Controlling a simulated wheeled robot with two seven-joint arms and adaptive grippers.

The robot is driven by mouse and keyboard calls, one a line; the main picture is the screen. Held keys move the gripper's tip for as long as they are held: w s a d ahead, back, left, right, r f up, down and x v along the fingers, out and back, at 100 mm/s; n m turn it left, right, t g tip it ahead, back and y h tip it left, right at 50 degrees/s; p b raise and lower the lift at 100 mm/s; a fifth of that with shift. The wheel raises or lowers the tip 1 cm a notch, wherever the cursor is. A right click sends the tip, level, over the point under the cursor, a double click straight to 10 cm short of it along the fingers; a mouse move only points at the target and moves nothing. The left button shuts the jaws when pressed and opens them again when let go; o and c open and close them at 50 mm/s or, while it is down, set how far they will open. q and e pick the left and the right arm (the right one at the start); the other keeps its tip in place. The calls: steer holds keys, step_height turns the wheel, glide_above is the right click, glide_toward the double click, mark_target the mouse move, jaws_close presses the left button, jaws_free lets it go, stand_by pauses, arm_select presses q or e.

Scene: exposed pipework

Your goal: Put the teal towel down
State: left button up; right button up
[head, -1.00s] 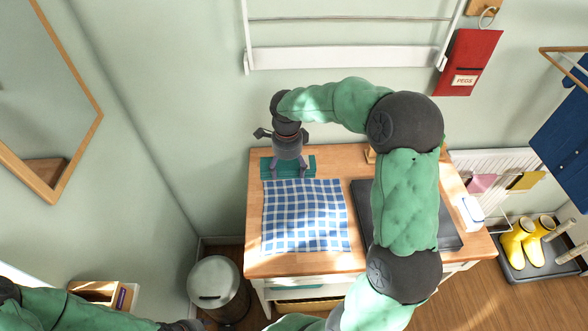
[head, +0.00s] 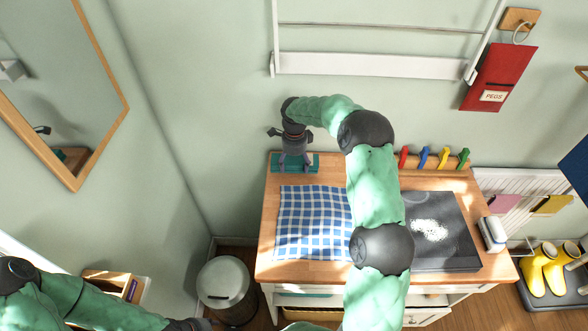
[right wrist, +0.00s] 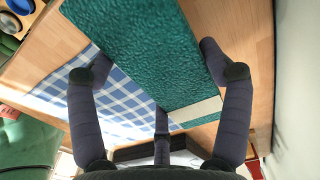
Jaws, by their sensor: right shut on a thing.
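The teal towel (head: 310,164) is a folded, flat strip at the back left corner of the wooden worktop (head: 340,279), behind the blue checked cloth (head: 312,222). My right gripper (head: 294,168) points down over it, shut on it. In the right wrist view the towel (right wrist: 135,50) fills the space between the fingers, with a pale band near its end. I cannot tell whether it rests on the wood or is just above it. My left gripper (head: 190,325) is partly cut off at the bottom edge; its fingers do not show clearly.
A dark mat (head: 445,232) with a white patch lies right of my right arm. Several coloured pegs (head: 443,158) line the back edge. A white rack (head: 375,64) hangs on the wall above. A lidded bin (head: 224,280) stands left of the worktop.

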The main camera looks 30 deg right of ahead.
mark_target(294, 169)
steer(key=shift+w+f, duration=0.3)
steer(key=shift+f, duration=0.2)
steer(key=shift+d+f, duration=0.1)
steer(key=shift+f, duration=1.25)
steer(key=shift+b, duration=0.3)
steer(key=shift+f, duration=0.15)
steer(key=o, duration=1.1)
steer(key=shift+o, duration=0.2)
